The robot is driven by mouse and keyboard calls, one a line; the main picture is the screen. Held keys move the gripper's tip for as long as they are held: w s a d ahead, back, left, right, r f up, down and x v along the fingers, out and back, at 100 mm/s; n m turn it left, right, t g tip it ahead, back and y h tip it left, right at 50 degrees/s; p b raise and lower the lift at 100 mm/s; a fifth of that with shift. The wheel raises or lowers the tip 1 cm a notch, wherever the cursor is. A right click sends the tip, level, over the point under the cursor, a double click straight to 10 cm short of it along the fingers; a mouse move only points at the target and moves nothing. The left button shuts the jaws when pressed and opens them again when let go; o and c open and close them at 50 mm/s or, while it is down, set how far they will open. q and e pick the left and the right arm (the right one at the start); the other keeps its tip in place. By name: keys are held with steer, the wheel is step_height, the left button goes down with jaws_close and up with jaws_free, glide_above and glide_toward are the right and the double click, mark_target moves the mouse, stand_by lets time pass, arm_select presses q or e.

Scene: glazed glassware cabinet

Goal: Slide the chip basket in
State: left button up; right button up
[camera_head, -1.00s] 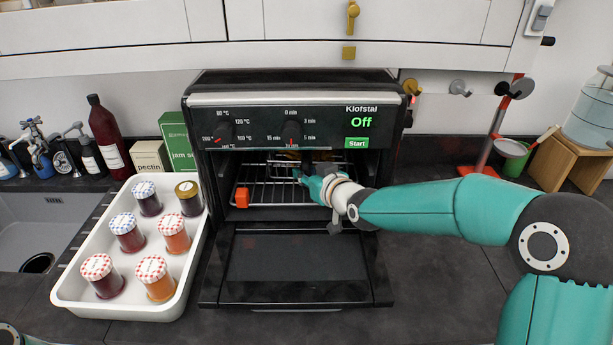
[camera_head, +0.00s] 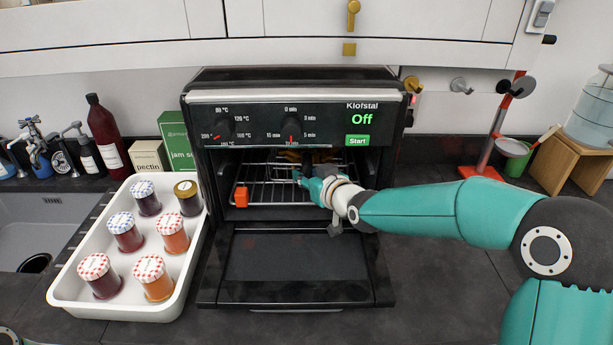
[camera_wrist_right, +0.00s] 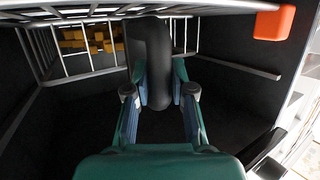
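The chip basket (camera_wrist_right: 68,60) is a wire basket with yellow chips (camera_wrist_right: 90,38) in it, inside the oven. In the head view the chips (camera_head: 291,156) show only as a small golden patch at the back, and much of the basket is hidden. Its thick dark handle (camera_wrist_right: 156,65) points toward my right wrist camera. My right gripper (camera_wrist_right: 158,90) has its fingers on both sides of this handle and appears shut on it. In the head view the right gripper (camera_head: 308,182) reaches into the oven mouth above the wire rack (camera_head: 268,192).
The oven (camera_head: 290,85) reads Off, and its door (camera_head: 296,265) is folded down in front. An orange block (camera_head: 241,197) sits at the rack's front left. A white tray (camera_head: 68,292) with several jam jars stands close to the oven's left side.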

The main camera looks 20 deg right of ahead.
steer(key=o, duration=0.4)
steer(key=shift+s, duration=0.15)
steer(key=v, duration=1.1)
steer(key=shift+s, duration=0.3)
steer(key=shift+s+d+r, duration=0.1)
steer(key=shift+d, duration=0.05)
